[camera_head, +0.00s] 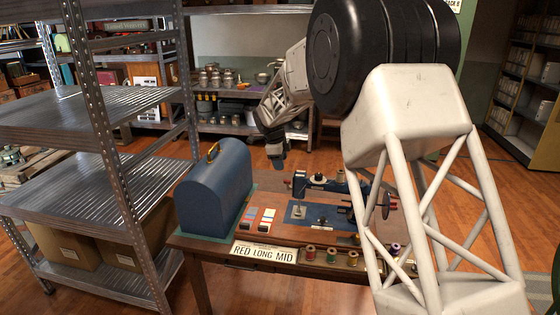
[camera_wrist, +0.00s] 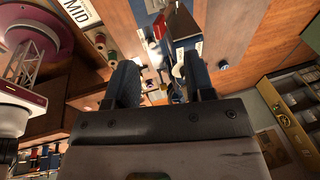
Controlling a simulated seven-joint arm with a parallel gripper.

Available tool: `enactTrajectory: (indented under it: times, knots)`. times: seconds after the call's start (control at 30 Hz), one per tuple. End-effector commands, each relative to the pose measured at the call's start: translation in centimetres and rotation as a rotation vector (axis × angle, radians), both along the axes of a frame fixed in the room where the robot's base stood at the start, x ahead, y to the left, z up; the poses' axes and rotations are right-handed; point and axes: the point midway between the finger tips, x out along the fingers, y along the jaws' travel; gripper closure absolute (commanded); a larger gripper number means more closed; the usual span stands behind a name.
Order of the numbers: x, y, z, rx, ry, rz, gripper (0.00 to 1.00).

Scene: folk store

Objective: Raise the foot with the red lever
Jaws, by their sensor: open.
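A blue sewing machine (camera_head: 322,184) stands on the wooden table in the head view. Its presser foot area is at its left end and too small to make out. My gripper (camera_head: 278,160) hangs above and behind that left end, pointing down, and appears apart from it. In the wrist view my gripper (camera_wrist: 158,90) is open, with its two dark fingers spread and nothing clearly held. Blue machine parts (camera_wrist: 180,25) and a pale curved piece (camera_wrist: 178,69) show beyond the fingers. A small red part (camera_wrist: 158,27) shows beside the blue; I cannot tell whether it is the lever.
A blue domed case (camera_head: 215,195) with a yellow handle stands at the table's left. Coloured cards (camera_head: 262,219) lie between case and machine. A metal shelf (camera_head: 80,120) stands at left.

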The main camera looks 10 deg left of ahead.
Motion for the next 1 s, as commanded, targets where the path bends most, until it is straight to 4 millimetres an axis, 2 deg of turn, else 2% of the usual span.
enactTrajectory:
  times: [0.37,1.0]
  knots:
    - [0.2,-0.2,-0.9,0.0,0.0,0.0,0.51]
    - [0.9,-0.7,-4.4,-0.001,0.001,0.001,0.51]
